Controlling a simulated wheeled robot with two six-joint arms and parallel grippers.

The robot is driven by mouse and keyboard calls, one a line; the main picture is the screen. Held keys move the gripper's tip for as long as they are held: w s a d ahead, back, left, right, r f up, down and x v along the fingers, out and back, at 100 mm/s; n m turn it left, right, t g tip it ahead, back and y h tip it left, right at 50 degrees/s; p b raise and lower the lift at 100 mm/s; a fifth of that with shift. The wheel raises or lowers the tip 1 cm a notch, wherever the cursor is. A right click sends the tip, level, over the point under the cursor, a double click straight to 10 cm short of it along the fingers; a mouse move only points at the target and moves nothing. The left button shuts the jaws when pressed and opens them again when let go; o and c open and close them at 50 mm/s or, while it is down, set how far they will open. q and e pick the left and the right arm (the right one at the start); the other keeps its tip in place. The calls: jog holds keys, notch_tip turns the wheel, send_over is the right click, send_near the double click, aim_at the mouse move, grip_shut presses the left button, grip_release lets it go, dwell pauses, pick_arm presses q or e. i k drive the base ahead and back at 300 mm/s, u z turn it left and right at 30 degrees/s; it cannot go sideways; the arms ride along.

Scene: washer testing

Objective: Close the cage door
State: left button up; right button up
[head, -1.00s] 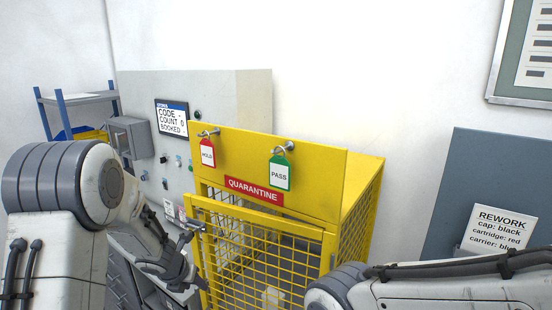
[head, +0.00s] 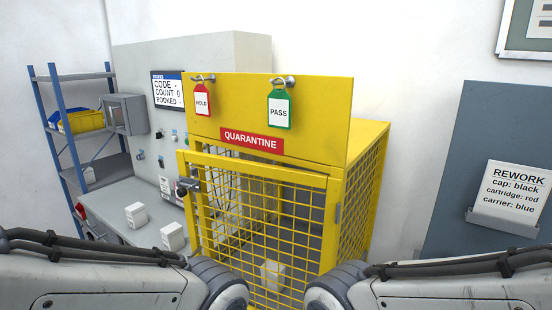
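The yellow quarantine cage (head: 300,110) stands in the middle of the head view. Its mesh door (head: 262,172) is hinged on the right and has a dark latch or handle (head: 189,185) at its upper left. The door's left edge stands out from the cage front, with a gap under the top panel, so it looks ajar. A white block (head: 272,275) shows behind the mesh. My two arms come in low from left and right and reach toward the bottom middle. Both grippers are out of the picture, below its lower edge.
A grey test cabinet (head: 225,55) with a screen stands behind and left of the cage. White boxes (head: 136,214) lie on the bench beside it. A blue shelf rack (head: 67,130) is at far left. A rework board (head: 480,130) is on the right.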

aim_at(319, 181)
jog(key=k, duration=0.5)
jog(key=u, duration=1.85)
jog(key=i, duration=0.95)
jog(key=z, duration=1.85)
jog(key=i, duration=0.5)
jog(key=u, duration=0.1)
